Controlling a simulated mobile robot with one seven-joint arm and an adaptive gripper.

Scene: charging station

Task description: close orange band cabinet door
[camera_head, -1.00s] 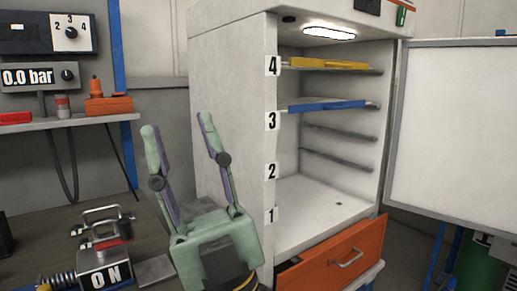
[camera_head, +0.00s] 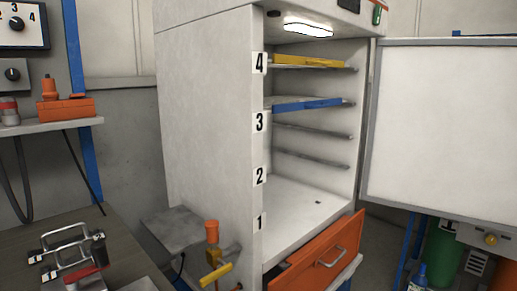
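The white cabinet (camera_head: 205,120) stands in the middle of the view with its front open. Its door (camera_head: 440,130), pale with a grey edge, is swung wide open to the right, hinged on the cabinet's right side. Inside are shelf levels marked 1 to 4, with a yellow tray (camera_head: 308,61) at level 4 and a blue tray (camera_head: 306,104) at level 3. An orange drawer (camera_head: 318,262) with a metal handle sits below and appears pulled partly out. No orange band is clear on the door face that shows. My gripper is out of view.
A worktable (camera_head: 110,240) with metal clamps is at the lower left. A valve with an orange cap and yellow handle (camera_head: 214,274) is by the cabinet's left side. A green cylinder (camera_head: 441,254) and a blue bottle stand under the door.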

